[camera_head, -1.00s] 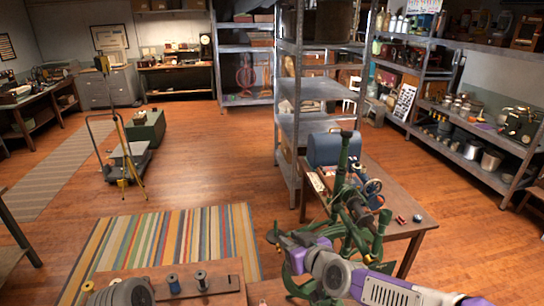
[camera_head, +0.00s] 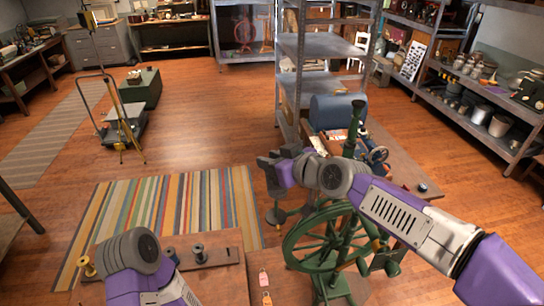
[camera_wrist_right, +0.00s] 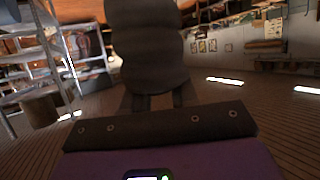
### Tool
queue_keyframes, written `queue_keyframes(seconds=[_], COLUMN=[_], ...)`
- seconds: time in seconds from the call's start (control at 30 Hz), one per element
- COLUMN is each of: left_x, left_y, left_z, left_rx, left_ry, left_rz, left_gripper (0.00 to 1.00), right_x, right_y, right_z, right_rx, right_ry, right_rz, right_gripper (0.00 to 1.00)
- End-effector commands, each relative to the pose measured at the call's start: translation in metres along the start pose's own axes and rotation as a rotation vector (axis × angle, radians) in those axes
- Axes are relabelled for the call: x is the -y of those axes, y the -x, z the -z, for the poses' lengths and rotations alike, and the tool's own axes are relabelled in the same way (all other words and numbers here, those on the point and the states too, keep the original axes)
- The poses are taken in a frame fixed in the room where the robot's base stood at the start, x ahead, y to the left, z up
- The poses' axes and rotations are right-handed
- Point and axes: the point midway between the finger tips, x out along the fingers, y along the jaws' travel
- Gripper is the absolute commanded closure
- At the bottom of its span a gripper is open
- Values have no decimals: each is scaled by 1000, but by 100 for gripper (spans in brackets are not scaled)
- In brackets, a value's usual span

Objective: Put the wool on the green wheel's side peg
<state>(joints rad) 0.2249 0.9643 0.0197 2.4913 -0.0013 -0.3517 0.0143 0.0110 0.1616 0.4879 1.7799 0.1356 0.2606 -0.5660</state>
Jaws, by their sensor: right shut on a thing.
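The green spinning wheel (camera_head: 297,237) stands at lower centre right in the head view, its wheel and tall post showing. My right forearm passes in front of part of it. My right gripper (camera_head: 268,170) is up and left of the wheel's rim, apart from it. In the right wrist view its fingers (camera_wrist_right: 157,101) are shut on a dark, rounded, lumpy thing, which looks like the wool (camera_wrist_right: 147,45). I cannot make out the side peg clearly. My left arm shows at lower left; its gripper is not visible.
A wooden board (camera_head: 215,258) with several spools lies at lower left centre. A table (camera_head: 396,150) with a blue box (camera_head: 338,112) stands behind the wheel. Small pink and orange tags (camera_head: 264,278) lie near the wheel's foot.

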Motion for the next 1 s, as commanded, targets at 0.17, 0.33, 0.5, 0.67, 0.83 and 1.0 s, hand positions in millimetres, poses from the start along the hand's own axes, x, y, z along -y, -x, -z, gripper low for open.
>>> queue_keyframes(seconds=[0.17,0.33,0.5,0.67,0.83,1.0], left_x=[4,3,3,3,2,2], left_y=[-10,-9,-9,-8,-6,-6], left_z=[1,1,1,1,1,1], left_rx=[-1,-1,-1,-1,-1,-1], left_ry=[0,0,0,0,0,0], left_rz=[0,0,0,0,0,0], left_gripper=[57,57,57,57,57,57], right_x=[0,0,0,0,1,1], right_y=[-5,-5,-5,-4,-4,-4], right_z=[-12,-12,-12,-10,-7,-7], right_rx=[-2,-2,-2,-2,-1,-1], right_ry=[1,1,1,1,0,0], right_rz=[0,-1,-1,-1,-1,-1], right_gripper=[100,100,100,100,100,100])
